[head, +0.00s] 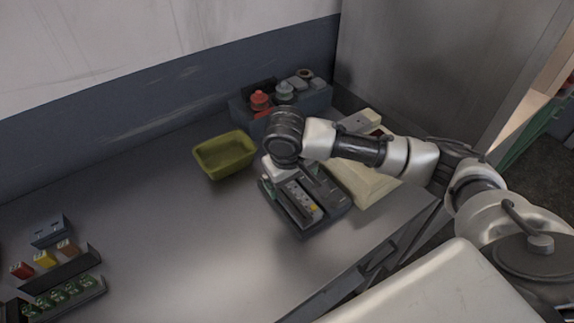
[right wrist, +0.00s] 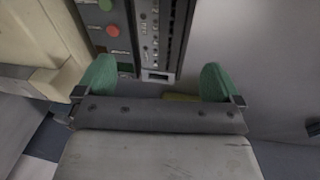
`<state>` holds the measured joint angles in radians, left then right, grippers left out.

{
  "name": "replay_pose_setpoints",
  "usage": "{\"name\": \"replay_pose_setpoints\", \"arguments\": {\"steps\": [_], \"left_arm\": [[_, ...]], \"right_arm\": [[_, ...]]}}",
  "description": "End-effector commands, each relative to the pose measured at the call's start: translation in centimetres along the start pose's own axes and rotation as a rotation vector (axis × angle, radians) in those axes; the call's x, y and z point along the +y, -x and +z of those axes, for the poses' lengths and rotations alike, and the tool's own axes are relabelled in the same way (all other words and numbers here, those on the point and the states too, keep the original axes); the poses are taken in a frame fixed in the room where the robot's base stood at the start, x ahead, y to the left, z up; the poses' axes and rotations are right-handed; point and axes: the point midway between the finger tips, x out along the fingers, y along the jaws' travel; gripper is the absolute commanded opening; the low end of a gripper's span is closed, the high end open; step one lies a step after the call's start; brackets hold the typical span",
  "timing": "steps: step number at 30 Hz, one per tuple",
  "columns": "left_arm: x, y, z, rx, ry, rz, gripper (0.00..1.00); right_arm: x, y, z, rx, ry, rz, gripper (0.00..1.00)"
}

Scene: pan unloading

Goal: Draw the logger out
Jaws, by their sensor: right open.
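A dark open case (head: 325,216) stands on the bench and holds several narrow modules side by side. One is a grey module (head: 303,197) with small marks on its face. I cannot tell for sure which module is the logger. My left gripper is out of view.
A yellow-green bin (head: 225,154) stands left of the case. A grey box (head: 318,99) with red and grey items is behind. A cream box (head: 366,185) lies to the right. Racks (head: 66,270) with small parts are at the left. The front middle of the bench is clear.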

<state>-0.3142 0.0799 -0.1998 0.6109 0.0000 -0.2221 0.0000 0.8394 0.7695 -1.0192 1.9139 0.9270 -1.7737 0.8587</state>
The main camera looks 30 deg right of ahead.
Motion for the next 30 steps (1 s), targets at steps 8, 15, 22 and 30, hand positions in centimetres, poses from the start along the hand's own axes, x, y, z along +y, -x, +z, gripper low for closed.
{"name": "replay_pose_setpoints", "arguments": {"steps": [8,15,22,30], "left_arm": [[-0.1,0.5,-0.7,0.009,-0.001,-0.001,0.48],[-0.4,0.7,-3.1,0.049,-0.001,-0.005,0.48],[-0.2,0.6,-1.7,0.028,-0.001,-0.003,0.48],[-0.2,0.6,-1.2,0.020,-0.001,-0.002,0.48]], "right_arm": [[0.0,-4.8,0.1,-0.002,0.001,0.002,0.96],[0.0,-6.7,0.1,0.001,0.002,0.001,0.96],[0.0,-6.8,0.0,0.001,0.003,0.001,0.96],[0.0,-6.8,0.0,0.002,0.002,0.000,0.64]]}}
